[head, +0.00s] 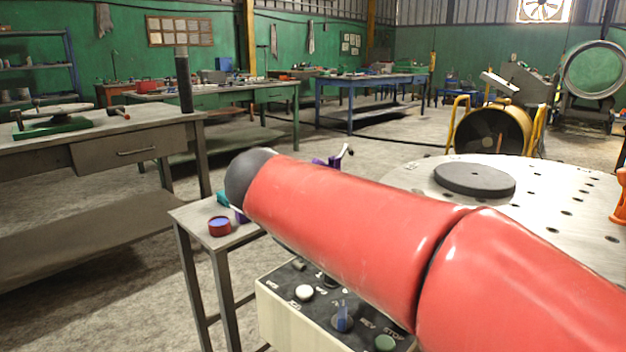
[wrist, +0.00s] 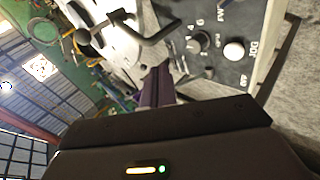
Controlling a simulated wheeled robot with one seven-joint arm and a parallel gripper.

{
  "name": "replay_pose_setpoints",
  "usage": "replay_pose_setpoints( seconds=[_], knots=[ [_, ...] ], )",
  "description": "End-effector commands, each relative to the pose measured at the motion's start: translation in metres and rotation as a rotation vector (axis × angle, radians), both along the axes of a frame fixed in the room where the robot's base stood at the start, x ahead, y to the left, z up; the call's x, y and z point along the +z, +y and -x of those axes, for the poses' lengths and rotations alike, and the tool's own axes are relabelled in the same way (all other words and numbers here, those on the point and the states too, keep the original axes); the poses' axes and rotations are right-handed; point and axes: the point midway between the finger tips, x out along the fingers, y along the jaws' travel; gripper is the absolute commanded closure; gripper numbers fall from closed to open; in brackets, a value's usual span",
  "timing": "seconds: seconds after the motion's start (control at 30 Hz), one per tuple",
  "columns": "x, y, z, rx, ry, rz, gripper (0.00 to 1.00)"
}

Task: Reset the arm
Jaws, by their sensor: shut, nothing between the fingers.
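My red arm with a dark rounded elbow crosses the head view from the lower right to the middle. My gripper (wrist: 157,84) shows in the wrist view as purple fingers beyond its dark housing. The fingers are together, with nothing between them. They lie in the picture between a bent dark handle and a control box (wrist: 222,50). I cannot tell how far they are from either. In the head view my arm hides most of the gripper region; a small purple part shows above the arm.
The control box (head: 271,290) with knobs and buttons stands close below my arm. A small table (head: 187,213) holds a red and blue round tin (head: 220,226). A round plate (head: 408,178) with holes and a dark disc (head: 474,179) is at right. A workbench (head: 100,143) stands left; floor between is clear.

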Motion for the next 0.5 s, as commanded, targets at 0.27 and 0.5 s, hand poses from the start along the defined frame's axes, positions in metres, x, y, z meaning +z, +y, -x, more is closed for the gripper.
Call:
replay_pose_setpoints(
  seconds=[0.27,0.5],
  knots=[
    [-0.082,-0.131,0.118,-0.304,0.113,-0.483,1.00],
    [-0.136,-0.150,0.186,-0.501,0.056,-0.797,1.00]
  ],
)
